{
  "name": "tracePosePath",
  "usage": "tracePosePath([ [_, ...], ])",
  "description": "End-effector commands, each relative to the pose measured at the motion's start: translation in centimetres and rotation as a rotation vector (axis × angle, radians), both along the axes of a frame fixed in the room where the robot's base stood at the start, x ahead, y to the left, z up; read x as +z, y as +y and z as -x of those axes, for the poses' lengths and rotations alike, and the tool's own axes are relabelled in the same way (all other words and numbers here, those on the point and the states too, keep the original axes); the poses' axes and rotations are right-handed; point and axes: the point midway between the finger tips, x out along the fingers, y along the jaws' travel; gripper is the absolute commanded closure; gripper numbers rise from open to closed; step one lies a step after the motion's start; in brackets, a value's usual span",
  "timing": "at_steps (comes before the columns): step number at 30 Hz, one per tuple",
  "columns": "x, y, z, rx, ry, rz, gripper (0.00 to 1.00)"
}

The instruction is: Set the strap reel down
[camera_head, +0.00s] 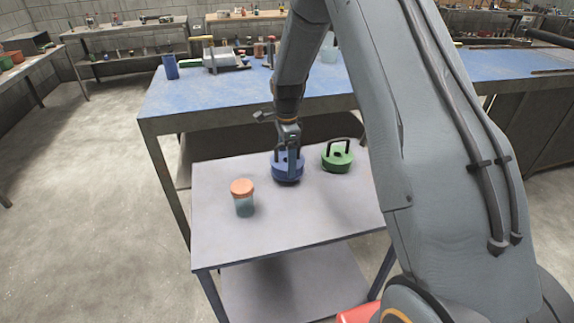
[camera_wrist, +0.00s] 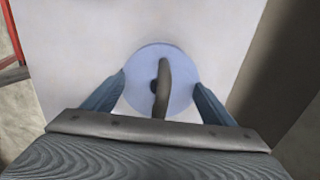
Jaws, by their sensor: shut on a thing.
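A round blue strap reel (camera_head: 288,177) with an upright handle is at the middle of the small grey table (camera_head: 300,220), towards its back. My gripper (camera_head: 287,160) points down over it and is shut on it. In the wrist view the pale blue disc (camera_wrist: 142,90) lies between my two fingers, one on each side, with its dark curved handle running up the middle. The disc looks level and close to the table top. I cannot tell whether it touches. Part of the reel is hidden behind my fingers.
A green reel-like thing with a black handle (camera_head: 337,158) stands just right of it. A jar with an orange lid (camera_head: 243,197) stands to the front left. A blue-topped workbench (camera_head: 200,95) is behind. The table's front is clear.

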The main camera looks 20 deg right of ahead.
Motion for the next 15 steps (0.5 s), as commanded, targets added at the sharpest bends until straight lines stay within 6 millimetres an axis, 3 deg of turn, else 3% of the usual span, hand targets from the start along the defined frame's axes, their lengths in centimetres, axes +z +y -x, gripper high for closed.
tracePosePath([
  [6,-2.5,0.0,0.0,0.000,-0.001,0.000,0.59],
  [15,-2.7,0.0,-0.1,0.000,-0.001,0.000,0.59],
])
